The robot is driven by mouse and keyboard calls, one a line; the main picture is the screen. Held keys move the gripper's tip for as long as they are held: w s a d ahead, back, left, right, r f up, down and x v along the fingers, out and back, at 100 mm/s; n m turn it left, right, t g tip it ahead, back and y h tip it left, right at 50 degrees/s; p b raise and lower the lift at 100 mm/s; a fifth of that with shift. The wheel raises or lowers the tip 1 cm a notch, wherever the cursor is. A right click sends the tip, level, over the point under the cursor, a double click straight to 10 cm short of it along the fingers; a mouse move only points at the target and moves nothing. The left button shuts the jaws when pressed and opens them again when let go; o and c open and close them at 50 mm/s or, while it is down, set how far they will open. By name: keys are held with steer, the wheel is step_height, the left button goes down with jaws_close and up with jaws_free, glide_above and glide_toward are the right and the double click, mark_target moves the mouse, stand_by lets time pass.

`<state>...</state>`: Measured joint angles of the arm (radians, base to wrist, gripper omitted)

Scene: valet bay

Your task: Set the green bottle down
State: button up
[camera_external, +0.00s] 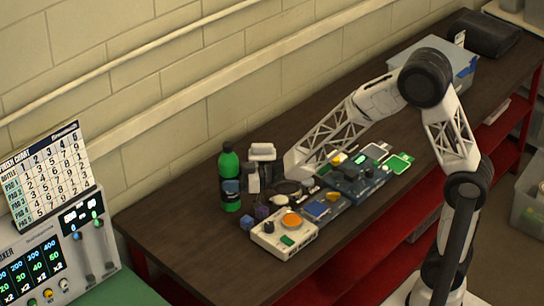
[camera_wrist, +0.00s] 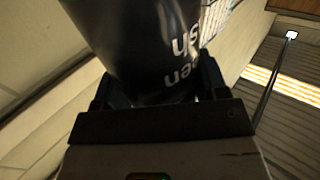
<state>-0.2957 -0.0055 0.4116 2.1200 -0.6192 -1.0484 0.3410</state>
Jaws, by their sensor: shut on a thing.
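The green bottle (camera_external: 230,166) has a dark label and stands upright in the external view, at the back left of the dark workbench. My gripper (camera_external: 243,184) is beside it, reaching in from the right, largely hidden among other items. In the wrist view, my gripper (camera_wrist: 158,92) is shut on a dark bottle surface with white lettering, the label of the green bottle (camera_wrist: 135,45). The bottle's base and any gap between it and the bench cannot be made out clearly.
The workbench (camera_external: 190,215) carries a cream device with an orange dial (camera_external: 284,235), a dark blue control box (camera_external: 352,182) and several small items right of the bottle. A control panel with a chart (camera_external: 45,175) stands at left. The wall is close behind.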

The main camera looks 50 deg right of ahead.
steer(key=s+d+m+t+h, duration=0.1)
steer(key=d, duration=1)
steer(key=shift+s+t+h, duration=0.3)
steer(key=w+a+f, duration=0.1)
steer(key=w+a, duration=0.3)
steer(key=w, duration=1.1)
steer(key=shift+w+f, duration=0.15)
steer(key=shift+w, duration=0.1)
steer(key=shift+a, duration=0.1)
steer(key=shift+f, duration=1.75)
steer(key=shift+f, duration=0.15)
steer(key=o, duration=1.2)
